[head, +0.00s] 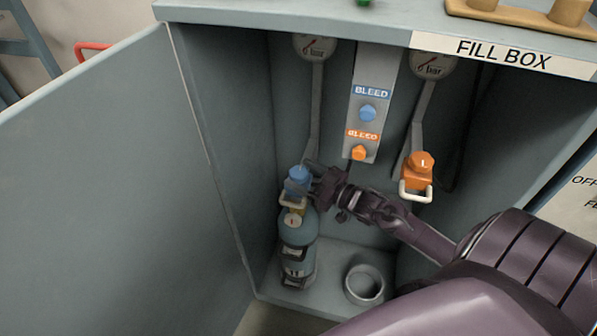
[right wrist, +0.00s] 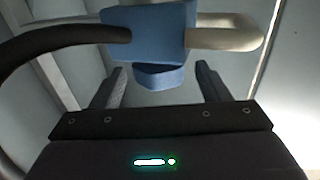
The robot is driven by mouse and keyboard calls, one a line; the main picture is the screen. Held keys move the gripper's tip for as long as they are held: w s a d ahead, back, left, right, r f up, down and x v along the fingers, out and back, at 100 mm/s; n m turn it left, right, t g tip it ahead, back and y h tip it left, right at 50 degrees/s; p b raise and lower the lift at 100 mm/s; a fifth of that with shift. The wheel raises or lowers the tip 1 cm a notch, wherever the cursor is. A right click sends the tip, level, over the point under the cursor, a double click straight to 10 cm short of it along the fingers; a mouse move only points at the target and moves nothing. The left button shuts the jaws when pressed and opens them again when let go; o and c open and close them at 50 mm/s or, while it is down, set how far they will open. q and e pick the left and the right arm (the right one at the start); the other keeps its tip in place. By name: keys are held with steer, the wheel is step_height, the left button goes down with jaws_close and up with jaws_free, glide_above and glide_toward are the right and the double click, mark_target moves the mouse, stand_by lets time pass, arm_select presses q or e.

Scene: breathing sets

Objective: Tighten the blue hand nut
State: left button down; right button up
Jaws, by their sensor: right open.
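A blue connector (head: 298,176) with a pale handle sits on top of the blue-grey cylinder (head: 298,248) at the left inside the box. In the right wrist view the connector (right wrist: 148,32) has a blue hand nut (right wrist: 158,77) on its near side. My right gripper (head: 318,178) is beside the connector, reaching in from the right. In the right wrist view my right gripper (right wrist: 158,80) is open, with one finger on each side of the nut and gaps to both. In the head view the gripper partly covers the connector, so the nut is not clear. My left gripper is out of view.
A blue bleed knob (head: 368,112) and an orange bleed knob (head: 359,153) are on the centre panel. An orange connector (head: 419,170) hangs at the right. An empty round holder (head: 365,284) stands on the floor. The open door (head: 110,190) bounds the left.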

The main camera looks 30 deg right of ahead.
mark_target(307, 177)
steer(key=v, duration=0.6)
